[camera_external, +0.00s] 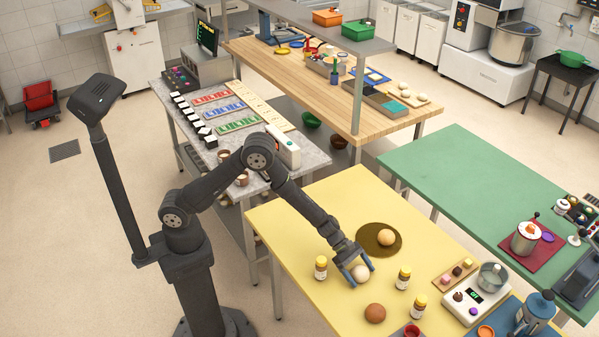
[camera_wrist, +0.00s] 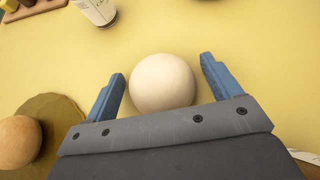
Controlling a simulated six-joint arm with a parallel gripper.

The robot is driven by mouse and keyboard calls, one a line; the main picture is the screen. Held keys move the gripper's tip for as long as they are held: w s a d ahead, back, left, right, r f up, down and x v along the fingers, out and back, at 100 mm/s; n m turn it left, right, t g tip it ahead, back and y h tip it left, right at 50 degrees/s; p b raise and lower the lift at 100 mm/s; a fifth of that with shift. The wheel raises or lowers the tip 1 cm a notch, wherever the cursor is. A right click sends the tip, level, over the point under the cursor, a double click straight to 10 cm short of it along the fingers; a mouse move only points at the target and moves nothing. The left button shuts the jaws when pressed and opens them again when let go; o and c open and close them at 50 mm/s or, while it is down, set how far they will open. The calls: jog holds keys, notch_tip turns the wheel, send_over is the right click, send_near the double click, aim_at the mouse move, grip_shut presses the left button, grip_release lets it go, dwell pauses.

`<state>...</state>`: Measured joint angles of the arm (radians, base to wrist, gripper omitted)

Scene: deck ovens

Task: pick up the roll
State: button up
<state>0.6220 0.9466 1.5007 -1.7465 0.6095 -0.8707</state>
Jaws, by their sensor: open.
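A pale, cream-coloured round roll (camera_external: 361,273) lies on the yellow table, and it also shows in the wrist view (camera_wrist: 162,83). My gripper (camera_external: 360,278) is open, low over the table, with its blue fingers on either side of this roll. In the wrist view my gripper (camera_wrist: 162,66) shows a gap between each finger and the roll. A tan round roll (camera_external: 386,237) sits on a round brown mat (camera_external: 371,249), at the left edge of the wrist view (camera_wrist: 18,142). A darker brown round roll (camera_external: 375,313) lies nearer the front of the table.
Yellow-capped bottles stand close by: one (camera_external: 321,268) left of my gripper, two (camera_external: 403,278) (camera_external: 419,306) to its right. A wooden tray (camera_external: 443,281) with small pieces and a scale (camera_external: 475,304) lie further right. The table's back left is clear.

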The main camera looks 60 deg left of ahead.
jog(key=shift+c, duration=0.4)
jog(key=c, duration=0.9)
jog(key=shift+c, duration=0.2)
jog(key=shift+r, duration=0.1)
